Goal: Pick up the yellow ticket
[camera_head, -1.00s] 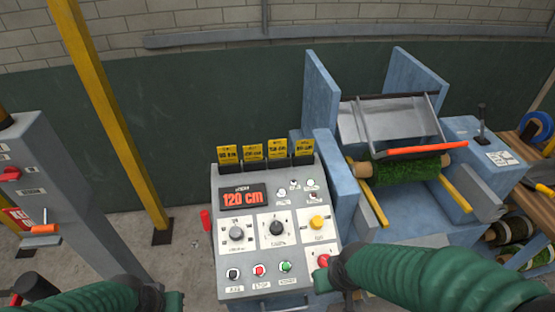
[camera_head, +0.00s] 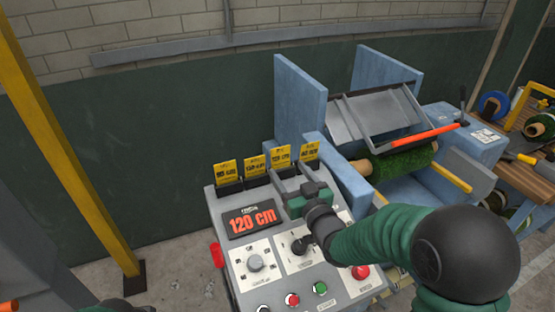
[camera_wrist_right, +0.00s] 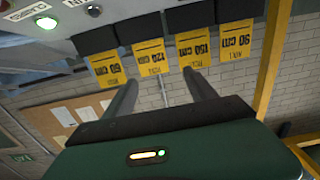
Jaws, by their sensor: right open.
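Several yellow tickets with black print stand in a row of black holders at the top of the control panel (camera_head: 252,278). In the wrist view they appear upside down and read 60 cm (camera_wrist_right: 108,70), 120 cm (camera_wrist_right: 150,58), 150 cm (camera_wrist_right: 193,47) and 90 cm (camera_wrist_right: 234,40). The 120 cm ticket (camera_head: 281,158) is third from the left in the head view. My right gripper (camera_head: 284,178) is open and empty just in front of it. In the wrist view its fingers (camera_wrist_right: 160,78) point towards the 120 cm and 150 cm tickets, apparently without touching.
The panel display (camera_head: 252,219) reads 120 cm. A blue machine with a green turf roll (camera_head: 402,161) and an orange bar (camera_head: 421,135) stands to the right. A yellow post (camera_head: 70,150) rises on the left. A wooden shelf with rolls (camera_head: 530,150) is at far right.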

